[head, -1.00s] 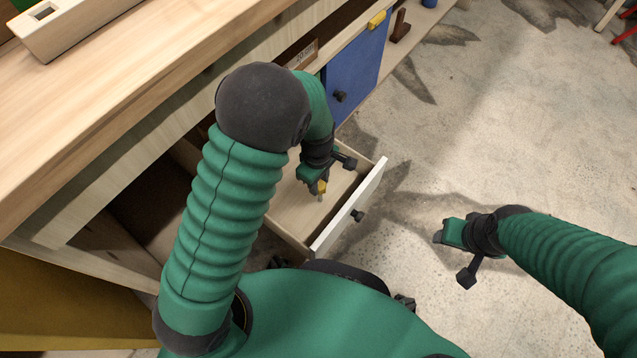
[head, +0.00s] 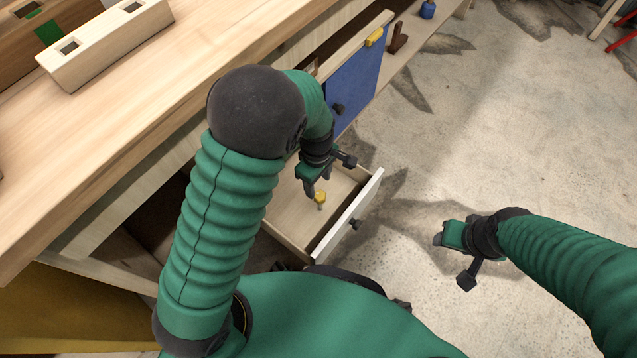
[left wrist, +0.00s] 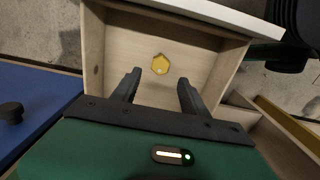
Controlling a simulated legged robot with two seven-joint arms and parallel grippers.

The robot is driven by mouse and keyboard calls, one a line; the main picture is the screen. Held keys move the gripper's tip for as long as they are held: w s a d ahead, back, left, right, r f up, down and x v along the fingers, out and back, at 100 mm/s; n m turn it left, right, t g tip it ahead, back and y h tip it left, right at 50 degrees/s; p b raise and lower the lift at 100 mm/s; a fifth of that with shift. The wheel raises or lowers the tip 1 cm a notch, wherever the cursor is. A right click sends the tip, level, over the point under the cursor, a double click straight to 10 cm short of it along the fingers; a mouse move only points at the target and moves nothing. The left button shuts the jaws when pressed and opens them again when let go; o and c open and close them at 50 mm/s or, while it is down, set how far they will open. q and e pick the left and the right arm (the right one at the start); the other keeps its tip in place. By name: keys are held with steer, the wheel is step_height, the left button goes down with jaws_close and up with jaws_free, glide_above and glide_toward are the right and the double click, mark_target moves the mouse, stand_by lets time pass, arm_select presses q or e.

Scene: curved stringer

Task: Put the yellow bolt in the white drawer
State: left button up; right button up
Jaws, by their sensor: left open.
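The white-fronted drawer (head: 350,213) is pulled out, with a pale wooden inside; it also shows in the left wrist view (left wrist: 205,52). The yellow bolt (head: 320,198) is within the drawer's outline, head up and shank down. My left gripper (head: 318,186) is open and empty above the drawer, just above the bolt. My right gripper (head: 441,238) is outside the drawer, to its right; its fingers are too unclear to judge.
A blue door (head: 352,80) with a dark knob stands beyond the drawer, with a yellow piece (head: 375,37) above it. The wooden worktop (head: 130,120) fills the left, bearing a slotted wooden block (head: 105,45). Concrete floor at the right is open.

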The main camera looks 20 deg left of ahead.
arm_select(q)
steer(key=s+a+r+m+t+p, duration=0.1)
steer(key=s+a+r+m, duration=0.2)
steer(key=s+r+m, duration=0.2)
steer(key=s+a+r+m+t+p, duration=0.1)
steer(key=s+a+r+m, duration=0.2)
steer(key=s+r+m, duration=0.2)
step_height(320, 180, up, 3)
steer(key=m, duration=0.4)
steer(key=shift+r+t, duration=0.15)
steer(key=shift+t, duration=0.15)
arm_select(e)
steer(key=v, duration=0.2)
steer(key=w+v, duration=0.1)
steer(key=v, duration=0.1)
